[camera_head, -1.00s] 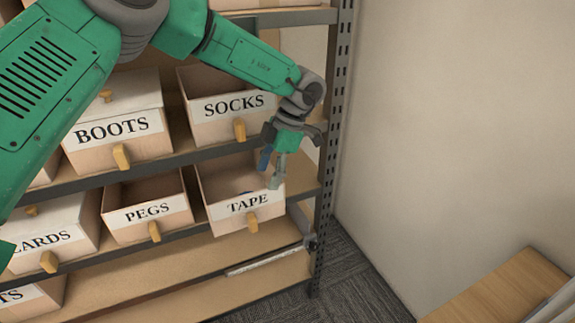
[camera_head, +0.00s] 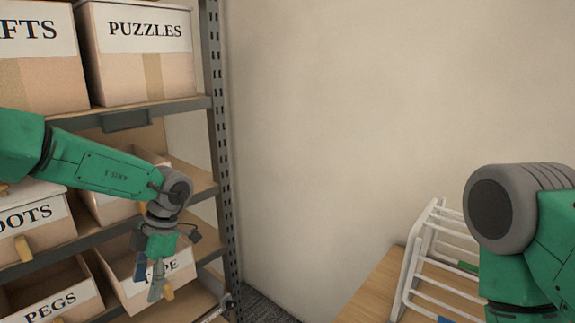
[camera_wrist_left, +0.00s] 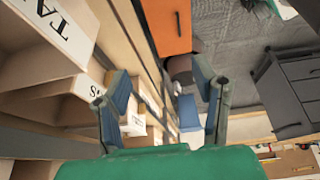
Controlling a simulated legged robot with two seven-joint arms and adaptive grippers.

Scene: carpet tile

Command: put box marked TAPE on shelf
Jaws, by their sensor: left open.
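The box marked TAPE (camera_head: 184,274) is an open cardboard bin on the lower level of the metal shelf (camera_head: 213,185), right of the PEGS box. My left gripper (camera_head: 148,281) hangs in front of it and hides part of its label. The gripper is open with nothing between its fingers; whether it touches the box is unclear. In the left wrist view, the TAPE box (camera_wrist_left: 42,60) is at the upper left, to the left of the spread fingers of my left gripper (camera_wrist_left: 163,100). My right arm enters at the right of the head view, but its gripper is outside the picture.
The PEGS box (camera_head: 55,300) stands left of the TAPE box. The PUZZLES box (camera_head: 135,60) is on a higher level. A wooden table (camera_head: 372,290) carries a white rack (camera_head: 425,255) at right. The wall between is bare.

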